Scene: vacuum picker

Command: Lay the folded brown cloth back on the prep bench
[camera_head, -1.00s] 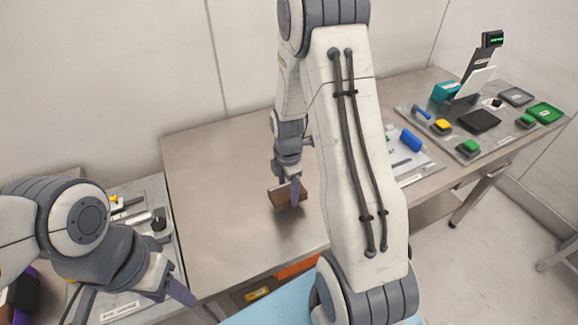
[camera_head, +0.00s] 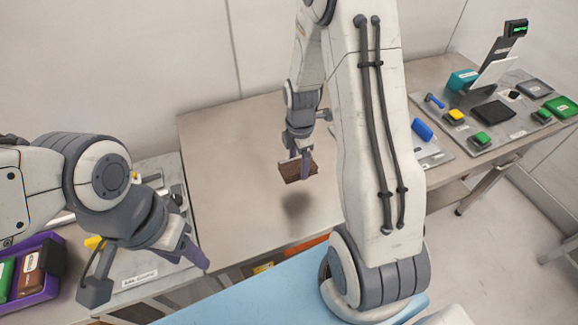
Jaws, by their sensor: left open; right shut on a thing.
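The folded brown cloth (camera_head: 293,173) is a small dark brown block in the middle of the head view. My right gripper (camera_head: 304,163) is shut on it and holds it above the metal prep bench (camera_head: 226,165). A soft shadow lies on the bench top below the cloth, apart from it. My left gripper (camera_head: 192,256) is open and empty at the lower left, near the bench's front left corner. My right arm hides part of the bench's right side.
A purple crate (camera_head: 46,288) with green and brown items stands at the lower left, near a grey tray with small parts. The bench's left half is clear.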

